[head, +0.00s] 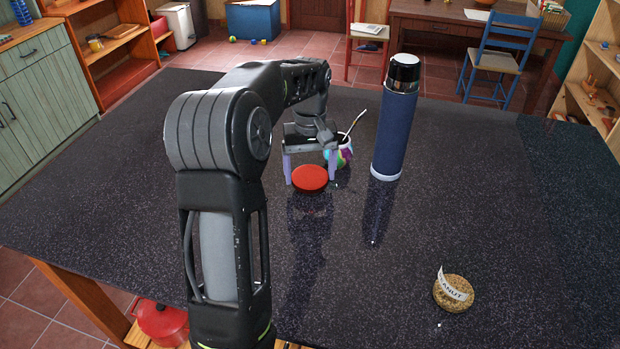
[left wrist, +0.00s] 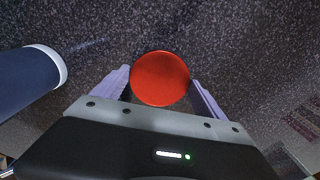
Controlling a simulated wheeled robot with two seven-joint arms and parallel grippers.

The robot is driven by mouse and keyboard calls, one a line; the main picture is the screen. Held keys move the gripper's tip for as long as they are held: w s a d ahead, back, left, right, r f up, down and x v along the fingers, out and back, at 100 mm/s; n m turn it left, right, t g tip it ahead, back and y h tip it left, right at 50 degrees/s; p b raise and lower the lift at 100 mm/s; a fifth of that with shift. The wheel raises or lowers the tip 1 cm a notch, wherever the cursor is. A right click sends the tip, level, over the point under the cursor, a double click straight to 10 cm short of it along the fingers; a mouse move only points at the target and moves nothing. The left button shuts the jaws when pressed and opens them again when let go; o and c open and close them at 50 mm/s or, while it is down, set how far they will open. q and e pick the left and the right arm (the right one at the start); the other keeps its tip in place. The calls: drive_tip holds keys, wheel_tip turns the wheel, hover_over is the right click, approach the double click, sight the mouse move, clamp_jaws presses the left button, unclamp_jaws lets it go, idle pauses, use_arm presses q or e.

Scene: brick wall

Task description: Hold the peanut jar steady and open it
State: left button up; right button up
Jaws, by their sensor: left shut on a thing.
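The peanut thing (head: 455,296) stands at the front right of the dark table. It is low and round, with a tan, grainy, nut-like body and a curved white label reading "...ANUT". No lid shows on it, and clear glass cannot be made out. My left gripper (head: 310,178) is shut on a red round lid (head: 309,184), far to the left of and behind the peanut thing. My right gripper is not in view.
A tall blue flask (head: 394,130) stands upright right of my left gripper. A colourful cup (head: 345,155) with a thin stick stands close behind the gripper, partly hidden. The dark table (head: 500,215) is clear around the peanut thing and along the right.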

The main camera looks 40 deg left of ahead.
sight(310, 177)
use_arm(q)
drive_tip(key=shift+f, duration=1.3)
drive_tip(key=o, duration=1.5)
drive_tip(key=shift+f, duration=0.1)
drive_tip(key=shift+c, duration=0.2)
drive_tip(key=shift+r, duration=3.9)
